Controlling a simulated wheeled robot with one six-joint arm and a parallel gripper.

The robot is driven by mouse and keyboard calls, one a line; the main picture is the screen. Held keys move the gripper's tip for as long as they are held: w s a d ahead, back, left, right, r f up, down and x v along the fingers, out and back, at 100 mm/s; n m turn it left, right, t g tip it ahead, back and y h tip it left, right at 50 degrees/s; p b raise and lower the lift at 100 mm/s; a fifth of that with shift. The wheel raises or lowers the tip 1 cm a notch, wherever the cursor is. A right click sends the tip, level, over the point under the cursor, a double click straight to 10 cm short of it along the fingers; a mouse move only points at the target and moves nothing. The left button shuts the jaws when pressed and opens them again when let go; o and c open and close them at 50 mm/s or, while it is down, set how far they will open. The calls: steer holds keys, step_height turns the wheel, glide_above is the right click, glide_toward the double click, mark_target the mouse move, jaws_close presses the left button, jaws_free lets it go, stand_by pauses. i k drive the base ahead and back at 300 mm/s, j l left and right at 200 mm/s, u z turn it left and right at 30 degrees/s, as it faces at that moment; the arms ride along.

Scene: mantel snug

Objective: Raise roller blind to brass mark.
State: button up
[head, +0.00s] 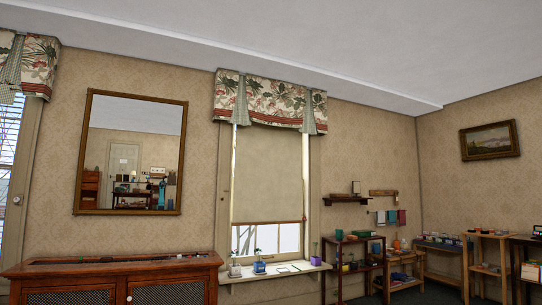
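The roller blind (268,172) is beige and hangs in the middle window, under a floral valance (268,104). It covers most of the opening. Its darker bottom edge (267,222) hangs level, with a strip of bare glass (268,238) showing between it and the sill. A tiny mark or fitting (226,191) shows on the left window frame, above the level of the blind's edge; I cannot tell whether it is the brass mark. No pull cord is clear at this distance. My gripper is not in view.
Small potted plants (259,267) and flat items stand on the window sill (275,275). A wooden cabinet (115,265) stands at left below a framed mirror (131,153). Several shelves and small tables (359,266) fill the right side. Little floor shows.

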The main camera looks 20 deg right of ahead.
mark_target(268, 178)
steer(key=i+z, duration=0.35)
steer(key=i, duration=5.45)
steer(key=i+u, duration=0.3)
steer(key=i, duration=0.5)
steer(key=l, duration=0.1)
